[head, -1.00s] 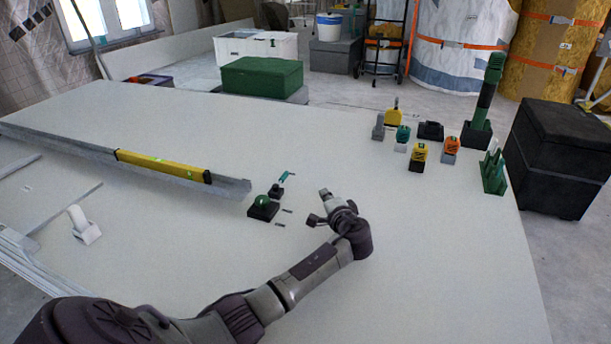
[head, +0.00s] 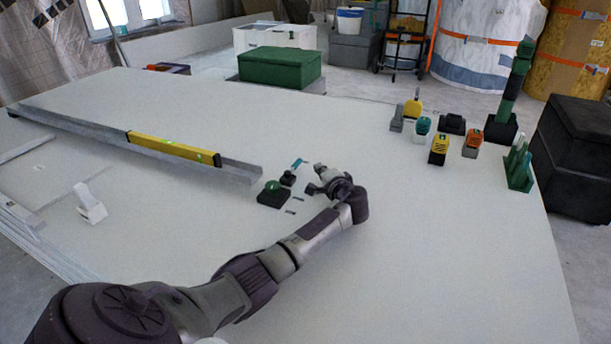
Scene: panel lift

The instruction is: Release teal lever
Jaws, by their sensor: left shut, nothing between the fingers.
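The teal lever (head: 299,163) sticks up at a slant from a small black base (head: 288,178) on the pale panel, near the middle of the head view. Just below and left of it, a green dome (head: 272,186) sits on a black block. My left gripper (head: 314,179) is just right of the lever, close to the panel. It is shut and empty, and a small gap shows between it and the lever. My right gripper is not in view.
A metal channel (head: 80,122) with a yellow spirit level (head: 172,148) lies to the left. Several small coloured tools stand at the right, including a yellow one (head: 438,150). A green holder (head: 519,172) stands near the right edge. The panel (head: 440,250) is clear at the front right.

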